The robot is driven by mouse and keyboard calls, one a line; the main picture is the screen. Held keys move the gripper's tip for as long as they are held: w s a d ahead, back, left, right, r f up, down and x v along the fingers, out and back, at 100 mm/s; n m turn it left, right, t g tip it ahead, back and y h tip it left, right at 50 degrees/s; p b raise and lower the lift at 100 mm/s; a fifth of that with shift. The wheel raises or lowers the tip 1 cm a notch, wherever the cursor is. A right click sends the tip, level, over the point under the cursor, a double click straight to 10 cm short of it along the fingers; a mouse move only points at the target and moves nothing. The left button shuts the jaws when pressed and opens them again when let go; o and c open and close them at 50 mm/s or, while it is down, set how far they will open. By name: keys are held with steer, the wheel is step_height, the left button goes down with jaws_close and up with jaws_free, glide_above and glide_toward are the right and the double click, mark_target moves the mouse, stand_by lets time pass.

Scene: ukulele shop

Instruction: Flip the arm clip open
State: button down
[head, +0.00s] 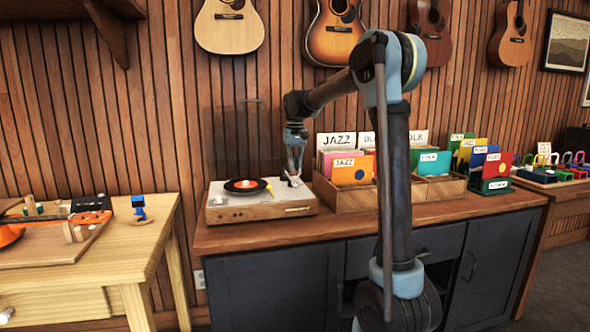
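The turntable (262,208) is a pale-topped wooden box on the dark cabinet's wooden top, left of centre. A black record with a red-orange label (245,185) lies on it. My gripper (292,181) points down over the turntable's right back part, right of the record, very close to or touching something there. A small yellow-orange piece (269,189) shows between the record and my gripper. The arm clip cannot be made out; it is too small or hidden by my gripper. The finger gap is too small to read.
Wooden record bins (352,197) with JAZZ and FOLK dividers stand close right of the turntable. A pale workbench (110,245) with a blue stand (139,207) is at left. Guitars (230,25) hang on the slatted wall. The cabinet top (345,228) is bare in front.

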steer(key=shift+w+d+g+y, duration=0.2)
steer(key=shift+d+g+y, duration=0.1)
steer(key=shift+d+y, duration=0.55)
steer(key=shift+w+d+f+g+y, duration=0.15)
steer(key=shift+d+y, duration=0.1)
steer(key=shift+y, duration=0.4)
steer(key=shift+w+d+f+g+y, duration=0.15)
steer(key=shift+d+y, duration=0.1)
steer(key=shift+y, duration=0.35)
steer(key=shift+d+f+g+y, duration=0.3)
steer(key=shift+d+y, duration=0.25)
steer(key=shift+y, duration=0.65)
steer(key=shift+w+d+f+g+y, duration=0.15)
steer(key=shift+d+f+g+y, duration=0.2)
steer(key=shift+y, duration=0.55)
steer(key=shift+f, duration=0.1)
steer(key=c, duration=1.7)
jaws_free()
